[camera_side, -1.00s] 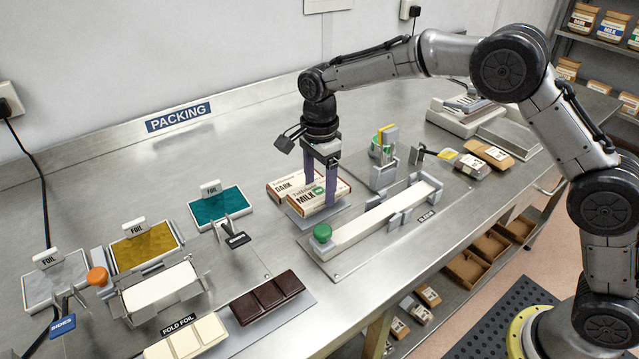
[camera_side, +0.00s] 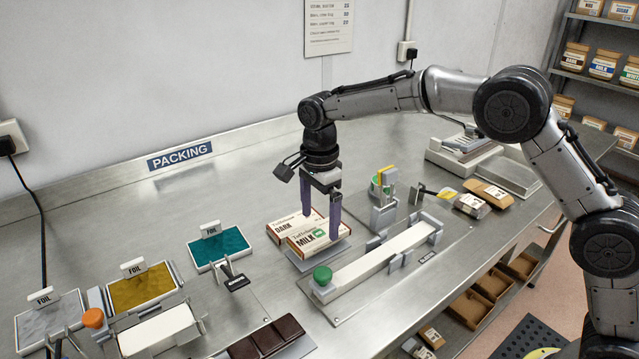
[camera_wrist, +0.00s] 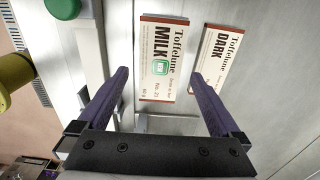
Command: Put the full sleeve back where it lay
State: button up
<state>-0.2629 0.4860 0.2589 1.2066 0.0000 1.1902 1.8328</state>
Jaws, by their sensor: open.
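The white and brown MILK sleeve (camera_side: 312,242) with a green badge lies flat on a grey plate (camera_side: 338,252). The similar DARK sleeve (camera_side: 283,227) lies beside it, to the left and behind. The wrist view shows the MILK sleeve (camera_wrist: 163,85) and the DARK sleeve (camera_wrist: 216,55) side by side with a gap. My gripper (camera_side: 321,227) is open, with its purple fingers pointing down over the MILK sleeve. In the wrist view the fingertips (camera_wrist: 160,72) are on either side of the MILK sleeve, not closed on it. Contents of the sleeves are not visible.
A long white channel (camera_side: 385,255) with a green knob (camera_side: 322,275) runs right of the sleeves. A post fixture (camera_side: 384,205) stands behind it. Foil trays (camera_side: 217,246) are at left, and dark chocolate (camera_side: 265,340) is in front. Bare metal lies behind the sleeves.

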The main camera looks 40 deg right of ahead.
notch_tip(320, 180, up, 16)
jog(key=s+d+t, duration=0.1)
jog(key=d, duration=0.1)
jog(key=s+d+r+t, duration=0.1)
jog(key=s+d+r, duration=0.2)
jog(key=s, duration=0.2)
jog(key=s+d+r+n+t, duration=0.1)
jog(key=s+d+r, duration=0.1)
jog(key=s, duration=0.3)
jog(key=s+d+r, duration=0.3)
jog(key=s, duration=0.2)
jog(key=s+d+f+n+t, duration=0.1)
jog(key=s+f+n, duration=0.15)
jog(key=s, duration=0.35)
jog(key=s+d+f+n+t, duration=0.1)
jog(key=s+d+f+n, duration=0.1)
jog(key=s+n, duration=0.3)
jog(key=s+f+n, duration=0.6)
jog(key=f+n, duration=0.3)
jog(key=f, duration=0.1)
jog(key=shift+d+t, duration=0.15)
jog(key=shift+t, duration=0.15)
jog(key=shift+f+n, duration=0.1)
jog(key=shift+n, duration=0.15)
